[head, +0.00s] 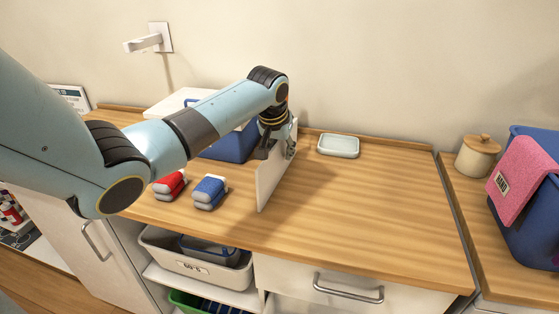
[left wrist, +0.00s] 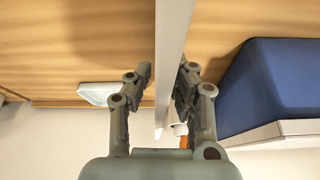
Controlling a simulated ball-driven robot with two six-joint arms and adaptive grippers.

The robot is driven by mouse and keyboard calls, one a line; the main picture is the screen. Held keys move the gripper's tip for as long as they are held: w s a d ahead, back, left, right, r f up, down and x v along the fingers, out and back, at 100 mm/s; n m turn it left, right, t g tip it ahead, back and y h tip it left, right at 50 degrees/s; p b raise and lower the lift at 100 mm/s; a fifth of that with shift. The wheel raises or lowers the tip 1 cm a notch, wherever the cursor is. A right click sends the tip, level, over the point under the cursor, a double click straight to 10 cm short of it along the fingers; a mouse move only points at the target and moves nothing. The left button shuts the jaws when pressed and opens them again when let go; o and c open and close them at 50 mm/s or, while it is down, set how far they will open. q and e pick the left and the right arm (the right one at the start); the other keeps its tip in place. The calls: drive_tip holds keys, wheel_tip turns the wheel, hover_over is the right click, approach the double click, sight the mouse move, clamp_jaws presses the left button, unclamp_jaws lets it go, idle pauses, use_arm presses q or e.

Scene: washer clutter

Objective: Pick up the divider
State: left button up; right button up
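The divider (head: 272,180) is a thin white panel, upright at the middle of the wooden counter in the head view. My left gripper (head: 278,146) is at its upper part, which the gripper and wrist partly hide. In the left wrist view the divider (left wrist: 174,50) runs between the two fingers of my left gripper (left wrist: 165,82). One finger is on each side. A narrow gap shows at the left finger; the right finger is very close to the panel or touching it. My right gripper is not in view.
A red item (head: 169,186) and a blue item (head: 209,192) lie left of the divider. A blue bin (head: 232,147) stands behind my arm. A pale dish (head: 339,146) sits at the back. The counter right of the divider is clear. A lidded jar (head: 478,157) stands far right.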

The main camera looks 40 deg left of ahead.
use_arm(q)
clamp_jaws()
drive_tip(key=shift+r, duration=0.65)
wheel_tip(320, 180, up, 3)
drive_tip(key=shift+b, duration=0.3)
drive_tip(key=w+d+r+b, duration=0.2)
drive_tip(key=w+d+r, duration=0.3)
drive_tip(key=d, duration=0.5)
drive_tip(key=shift+w+d+r, duration=0.15)
drive_tip(key=shift+d+r, duration=0.05)
drive_tip(key=shift+r, duration=0.65)
